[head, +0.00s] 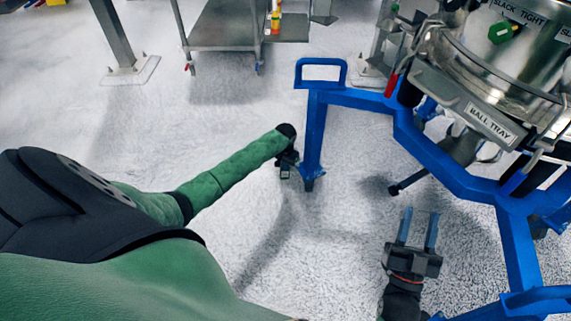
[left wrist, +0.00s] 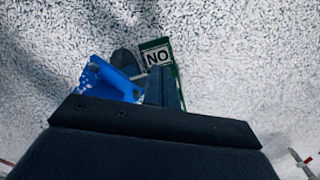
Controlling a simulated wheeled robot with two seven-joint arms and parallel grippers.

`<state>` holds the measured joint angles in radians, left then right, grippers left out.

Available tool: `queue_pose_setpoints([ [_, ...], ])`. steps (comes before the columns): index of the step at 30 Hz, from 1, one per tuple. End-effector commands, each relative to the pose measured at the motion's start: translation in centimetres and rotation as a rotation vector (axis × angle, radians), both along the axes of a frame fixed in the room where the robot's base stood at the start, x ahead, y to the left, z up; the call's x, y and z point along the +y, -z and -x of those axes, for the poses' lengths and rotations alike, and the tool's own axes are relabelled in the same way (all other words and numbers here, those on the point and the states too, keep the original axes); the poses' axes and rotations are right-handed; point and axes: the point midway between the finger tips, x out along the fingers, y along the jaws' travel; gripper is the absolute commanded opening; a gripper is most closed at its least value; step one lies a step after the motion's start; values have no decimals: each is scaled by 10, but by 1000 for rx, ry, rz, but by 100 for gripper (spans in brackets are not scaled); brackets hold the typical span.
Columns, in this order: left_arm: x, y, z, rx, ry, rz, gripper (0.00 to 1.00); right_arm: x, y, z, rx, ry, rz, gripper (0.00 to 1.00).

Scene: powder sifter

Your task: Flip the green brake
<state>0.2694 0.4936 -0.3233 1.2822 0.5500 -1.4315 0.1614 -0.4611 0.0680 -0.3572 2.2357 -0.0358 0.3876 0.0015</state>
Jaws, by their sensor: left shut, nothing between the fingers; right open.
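A green-edged tab with a white "NO" label (left wrist: 158,57), seemingly the green brake, shows in the left wrist view beside a dark rounded part, perhaps a caster wheel (left wrist: 124,60), and a blue frame foot (left wrist: 105,80). My left gripper (left wrist: 164,88) is shut and empty, its fingers just in front of the tab and partly covering it. I cannot tell whether they touch. In the head view my left gripper (head: 287,166) is low beside the blue leg (head: 314,140); the tab cannot be made out there. My right gripper (head: 417,228) is open and empty above the floor.
The blue frame (head: 440,155) carries the steel sifter with a "BALL TRAY" label (head: 491,122) and a green knob (head: 501,33) at upper right. A steel cart (head: 225,25) stands at the back. The floor between my grippers is clear.

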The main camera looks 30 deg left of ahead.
Motion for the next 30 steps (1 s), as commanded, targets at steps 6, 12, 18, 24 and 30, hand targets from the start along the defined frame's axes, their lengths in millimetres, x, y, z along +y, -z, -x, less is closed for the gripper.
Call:
queue_pose_setpoints([
  [6, 0, -1, 0, 0, 0, 0, 0, 1, 13, -3, 44, -3, 10, 41],
  [12, 0, -2, 0, 0, 0, 0, 0, 3, 26, -6, 86, -5, 21, 41],
  [18, 0, -3, 0, 0, 0, 0, 0, 4, 39, -8, 127, -7, 30, 41],
  [24, 0, -4, 0, 0, 0, 0, 0, 5, 51, -10, 167, -10, 40, 41],
  [30, 0, -5, 0, 0, 0, 0, 0, 6, 64, -11, 207, -13, 49, 41],
])
